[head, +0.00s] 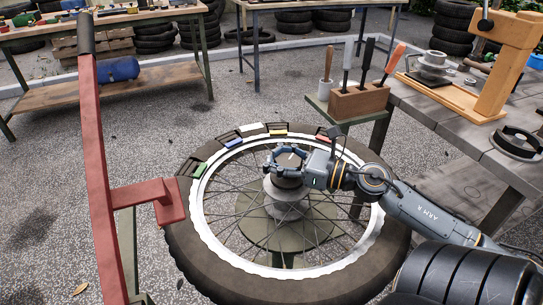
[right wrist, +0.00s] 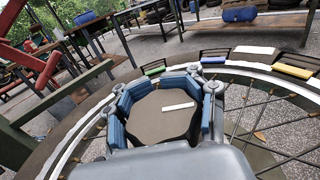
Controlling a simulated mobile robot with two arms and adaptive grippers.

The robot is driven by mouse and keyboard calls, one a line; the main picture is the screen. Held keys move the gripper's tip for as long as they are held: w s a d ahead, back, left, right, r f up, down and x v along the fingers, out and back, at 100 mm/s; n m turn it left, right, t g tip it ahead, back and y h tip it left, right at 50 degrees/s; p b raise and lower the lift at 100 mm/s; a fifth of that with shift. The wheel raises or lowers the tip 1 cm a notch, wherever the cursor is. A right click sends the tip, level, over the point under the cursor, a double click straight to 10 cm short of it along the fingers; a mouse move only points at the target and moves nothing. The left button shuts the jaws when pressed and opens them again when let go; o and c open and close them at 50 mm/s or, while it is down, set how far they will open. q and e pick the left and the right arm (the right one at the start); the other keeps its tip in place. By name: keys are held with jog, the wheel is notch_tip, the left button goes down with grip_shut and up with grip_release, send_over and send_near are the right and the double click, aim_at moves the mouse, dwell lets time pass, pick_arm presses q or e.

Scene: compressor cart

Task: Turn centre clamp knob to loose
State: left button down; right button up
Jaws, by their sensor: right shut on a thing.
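The centre clamp knob (head: 287,160) sits on the hub in the middle of a spoked wheel (head: 190,246) with a black tyre. In the right wrist view the knob (right wrist: 155,122) is a dark, many-sided disc with a white pointer line towards its right side. My right gripper (head: 286,156) reaches in from the right and is shut on the knob, its blue-padded fingers around the rim. The knob's lower part is mostly hidden by the fingers. My left gripper is not in view.
Coloured tyre levers or blocks (head: 233,143) lie along the tyre's far rim. A red metal arm (head: 150,193) stands at the left.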

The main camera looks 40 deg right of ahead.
jog(key=o, duration=1.3)
jog(key=shift+s, duration=0.1)
jog(key=shift+c, duration=0.2)
jog(key=shift+s+d, duration=0.1)
jog(key=v, duration=1.1)
jog(key=shift+s+d, duration=0.2)
jog(key=shift+s, duration=0.15)
